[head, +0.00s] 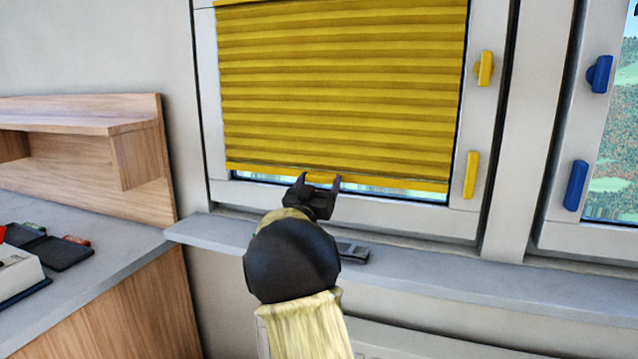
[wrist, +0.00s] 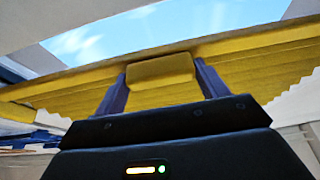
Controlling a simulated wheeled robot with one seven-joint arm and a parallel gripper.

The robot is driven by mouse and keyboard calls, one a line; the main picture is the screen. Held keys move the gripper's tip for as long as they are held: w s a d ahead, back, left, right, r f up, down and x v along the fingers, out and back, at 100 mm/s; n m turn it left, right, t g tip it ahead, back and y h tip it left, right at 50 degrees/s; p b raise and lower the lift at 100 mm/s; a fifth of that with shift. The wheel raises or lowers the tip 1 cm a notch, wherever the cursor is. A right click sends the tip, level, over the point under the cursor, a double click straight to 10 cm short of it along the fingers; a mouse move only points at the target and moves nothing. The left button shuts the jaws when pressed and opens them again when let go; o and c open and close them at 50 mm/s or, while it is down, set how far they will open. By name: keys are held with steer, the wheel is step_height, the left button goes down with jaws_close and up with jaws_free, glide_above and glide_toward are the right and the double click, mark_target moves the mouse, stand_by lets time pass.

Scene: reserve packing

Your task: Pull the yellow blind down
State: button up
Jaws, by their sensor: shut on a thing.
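The yellow pleated blind (head: 340,90) covers nearly all of the left window in the head view. Its bottom rail (head: 400,184) is close above the lower window frame, with a thin strip of glass showing below it. My gripper (head: 321,181) is at the middle of the rail, with one finger on each side of the blind's yellow tab. In the wrist view the yellow tab (wrist: 160,72) sits between the two purple fingers, and the blind's underside (wrist: 70,98) stretches out to both sides. My gripper is shut on the tab.
Yellow handles (head: 471,175) are on the right of the window frame. Blue handles (head: 577,185) are on the neighbouring window. A grey sill (head: 430,275) runs below, with a dark flat object (head: 354,252) on it. A wooden shelf (head: 135,150) and counter stand at left.

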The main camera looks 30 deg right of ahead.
steer(key=o, duration=1.4)
steer(key=shift+a, duration=0.1)
steer(key=b+v, duration=0.2)
steer(key=v, duration=1.5)
steer(key=shift+s+f, duration=0.1)
steer(key=shift+f, duration=0.1)
